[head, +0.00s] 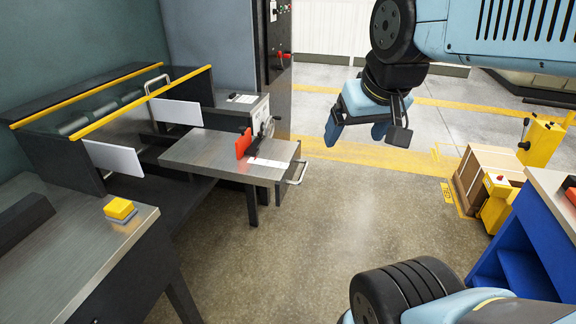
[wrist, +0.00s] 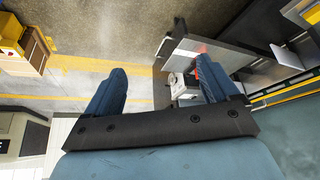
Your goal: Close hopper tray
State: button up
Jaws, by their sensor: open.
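The hopper tray (head: 222,153) is a flat grey metal tray on the printer slotter, sticking out toward the open floor. It has a metal handle (head: 297,173) on its right end and a red upright piece (head: 243,143) with a white sheet on top. In the wrist view the tray (wrist: 205,52) shows upside down, partly hidden behind a finger. My gripper (head: 356,132) hangs in the air to the right of the tray, apart from it. In the wrist view my gripper (wrist: 162,88) has its two blue fingers wide apart with nothing between them.
A grey table (head: 60,250) with a yellow and grey block (head: 120,210) stands at the front left. A blue workbench (head: 530,240), a brown crate (head: 486,172) and yellow equipment (head: 540,140) stand at the right. The floor between the tray and the crate is clear.

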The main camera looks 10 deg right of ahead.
jog(key=shift+w+f, duration=0.2)
jog(key=shift+w, duration=0.05)
jog(key=c, duration=0.3)
jog(key=w+f+m+g+y, duration=0.1)
jog(key=w+f, duration=0.1)
jog(key=f, duration=0.1)
jog(key=w+f+m+g+y, duration=0.1)
jog(key=w+f+g, duration=0.1)
jog(key=w+f, duration=0.1)
jog(key=w+a+f+m+g, duration=0.1)
jog(key=w+f+m, duration=0.1)
jog(key=f, duration=0.1)
jog(key=shift+w+g+y, duration=0.2)
jog(key=shift+g+y, duration=0.2)
jog(key=c, duration=1.2)
jog(key=w+f+m+y, duration=0.1)
jog(key=f, duration=0.1)
jog(key=w+f+m+g+y, duration=0.1)
jog(key=w+f, duration=0.1)
jog(key=f, duration=0.1)
jog(key=w+f+m+y, duration=0.2)
jog(key=shift+d+f+g, duration=0.15)
jog(key=shift+d+g, duration=0.25)
grip_shut()
jog(key=m+t+y, duration=0.9)
jog(key=m+t, duration=0.1)
jog(key=m, duration=0.6)
send_near(284, 182)
jog(key=x, duration=0.7)
jog(key=shift+s, duration=0.15)
